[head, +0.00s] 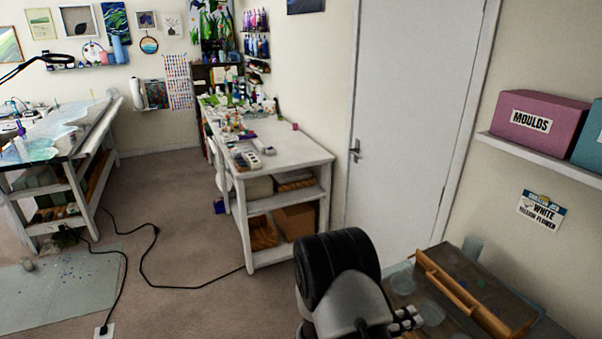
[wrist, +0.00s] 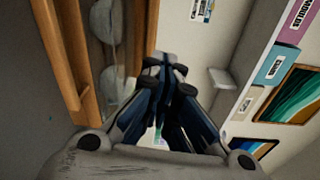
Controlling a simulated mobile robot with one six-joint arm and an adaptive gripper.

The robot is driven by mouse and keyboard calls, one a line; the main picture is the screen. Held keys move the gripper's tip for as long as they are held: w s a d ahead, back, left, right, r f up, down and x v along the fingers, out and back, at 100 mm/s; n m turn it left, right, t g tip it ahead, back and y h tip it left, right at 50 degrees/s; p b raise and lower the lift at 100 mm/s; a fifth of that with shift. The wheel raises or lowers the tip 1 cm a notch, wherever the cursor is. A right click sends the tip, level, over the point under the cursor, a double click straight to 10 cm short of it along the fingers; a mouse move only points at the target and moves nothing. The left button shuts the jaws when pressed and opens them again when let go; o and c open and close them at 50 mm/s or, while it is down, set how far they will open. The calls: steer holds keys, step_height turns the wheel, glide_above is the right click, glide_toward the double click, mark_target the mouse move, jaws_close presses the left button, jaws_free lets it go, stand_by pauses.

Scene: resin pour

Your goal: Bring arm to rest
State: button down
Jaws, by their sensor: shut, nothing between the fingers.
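My gripper (wrist: 168,88) is seen from behind in the wrist view. Its dark blue-black fingers are together at the tips, with nothing between them. My arm shows in the head view at the bottom, right of centre, as a black and grey joint that hides part of the worktop. In the wrist view, a wooden tray edge (wrist: 62,55) lies left of the fingers, apart from them as far as I can tell.
A worktop at the lower right holds a wooden organiser (head: 470,290) and clear round dishes (head: 428,311). A shelf (head: 545,160) above carries a pink MOULDS box (head: 540,122). A white bench (head: 290,153) stands beyond. A black cable (head: 190,287) crosses the carpet, which has open floor.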

steer(key=s+r+m+g+y+b, duration=0.1)
steer(key=s+r+m+g+y, duration=0.25)
steer(key=s+r+m, duration=0.5)
steer(key=s+r+m+g+y+b, duration=0.1)
steer(key=s+r+m+g+y, duration=0.4)
steer(key=m, duration=0.6)
steer(key=s+a+r+m+t+y, duration=0.1)
steer(key=s+a+m+t+y, duration=0.3)
steer(key=a+m, duration=0.4)
steer(key=s+a+r+m+t+y+b, duration=0.1)
steer(key=s+a+m+t+y, duration=0.3)
steer(key=m, duration=0.6)
steer(key=s+a+r, duration=0.1)
steer(key=s+a, duration=0.1)
steer(key=a, duration=0.1)
steer(key=shift+s+a+t+b, duration=0.25)
steer(key=shift+a+t+b, duration=0.05)
steer(key=shift+a+t, duration=0.05)
steer(key=shift+d+r+y, duration=0.1)
steer(key=shift+d+y, duration=0.05)
steer(key=shift+y, duration=0.1)
